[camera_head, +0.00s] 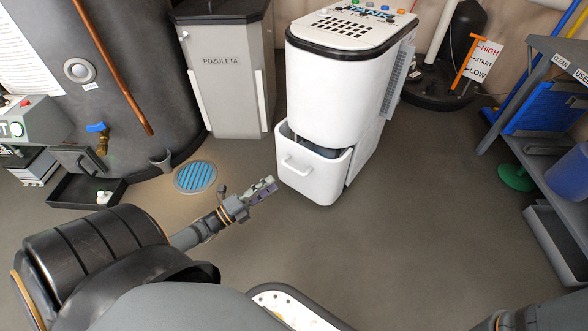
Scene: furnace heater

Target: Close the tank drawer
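The tank drawer (312,177) is the lower white part of a white machine (335,85) with a black rim. It is pulled out toward me, and a dark gap shows above its front edge. Its handle (294,166) is on the front face. My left gripper (266,186) is just left of the drawer front and seems apart from it. Its fingers are small and close together, and I cannot tell if they are open or shut. My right gripper is not visible; only part of what seems to be my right arm shows at the bottom right.
A grey cabinet (228,75) stands behind left. A large dark tank (105,60) is at the left, with a blue floor drain (195,177) beside it. A shelf unit (540,120) with blue items stands at the right. The floor (430,210) right of the machine is clear.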

